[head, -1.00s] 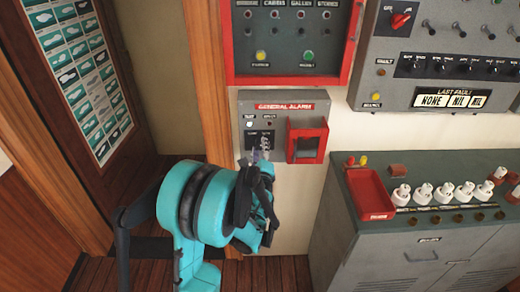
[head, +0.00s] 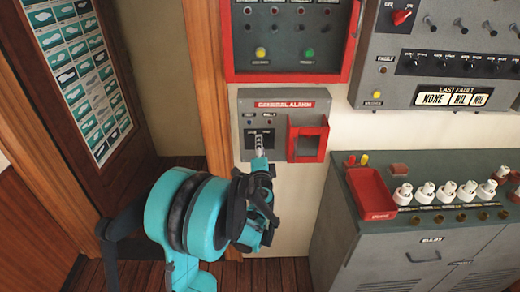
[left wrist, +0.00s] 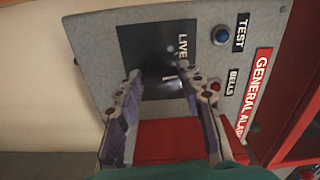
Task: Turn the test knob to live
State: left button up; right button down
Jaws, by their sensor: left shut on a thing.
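The general alarm panel (head: 240,105) is a grey box on the wall with a red title strip. Its test knob (left wrist: 158,85) sits on a black plate, dark and hard to make out between my fingers. The word LIVE shows on that plate in the left wrist view. My left gripper (head: 259,150) is at the knob, with one finger on each side, shut on it; it also shows in the left wrist view (left wrist: 161,78). The knob's exact pointing is unclear. The blue TEST lamp (left wrist: 221,35) looks unlit. My right gripper is not in view.
A red-framed box (head: 307,141) sits on the panel just right of the knob. A red-framed indicator panel (head: 285,72) hangs above. A grey cabinet (head: 400,260) with a red tray (head: 371,190) stands at the right.

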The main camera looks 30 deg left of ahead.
pick_arm(q)
jog(key=n, duration=0.5)
jog(key=shift+b, duration=0.35)
jog(key=shift+n, duration=0.4)
jog(key=o, duration=1.2)
jog(key=shift+c, duration=0.2)
jog(key=v, duration=1.2)
jog(key=shift+s+a, duration=0.15)
